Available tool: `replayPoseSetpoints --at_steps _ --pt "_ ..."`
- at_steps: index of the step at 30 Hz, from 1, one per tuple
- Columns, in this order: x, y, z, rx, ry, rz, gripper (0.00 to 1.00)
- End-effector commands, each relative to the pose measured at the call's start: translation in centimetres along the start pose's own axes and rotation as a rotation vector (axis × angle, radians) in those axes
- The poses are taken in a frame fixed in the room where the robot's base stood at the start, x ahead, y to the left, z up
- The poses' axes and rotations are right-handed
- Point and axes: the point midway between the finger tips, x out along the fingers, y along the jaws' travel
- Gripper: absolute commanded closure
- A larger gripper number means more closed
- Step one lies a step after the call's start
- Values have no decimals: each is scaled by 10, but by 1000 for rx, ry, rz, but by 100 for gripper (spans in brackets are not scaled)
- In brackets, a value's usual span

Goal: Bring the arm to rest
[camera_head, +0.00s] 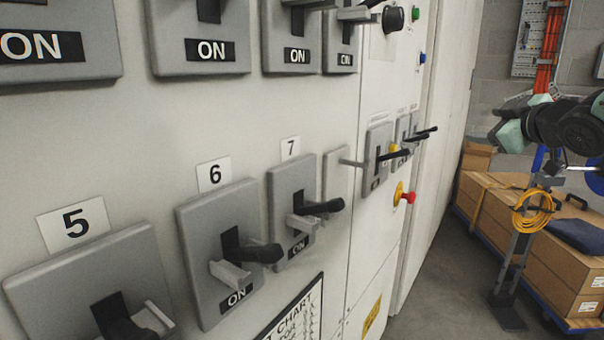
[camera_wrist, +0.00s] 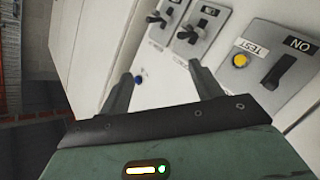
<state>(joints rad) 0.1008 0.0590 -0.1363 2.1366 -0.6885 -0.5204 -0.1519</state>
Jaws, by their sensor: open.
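My arm (camera_head: 560,125) shows at the right edge of the head view, dark and pale green, held out in the aisle to the right of the cabinet row. Its fingertips cannot be made out there. In the wrist view my gripper (camera_wrist: 165,82) has its two dark fingers spread wide with nothing between them. Beyond the fingers is the pale cabinet face (camera_wrist: 150,62). The gripper appears apart from the panel and its switches.
Switches 5 (camera_head: 125,315), 6 (camera_head: 230,255) and 7 (camera_head: 295,215) have handles jutting from the cabinet. A red knob (camera_head: 408,197) sits farther along. Cardboard boxes (camera_head: 540,240) on a blue pallet stand right. Grey floor (camera_head: 440,285) between is clear.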

Motion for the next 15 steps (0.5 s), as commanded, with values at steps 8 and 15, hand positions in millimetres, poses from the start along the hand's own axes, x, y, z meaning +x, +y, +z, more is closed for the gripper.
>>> replayPoseSetpoints --at_steps 8,15 --pt "-68 -142 116 430 -607 -175 36" --pt "-145 -225 156 625 -962 -291 36"
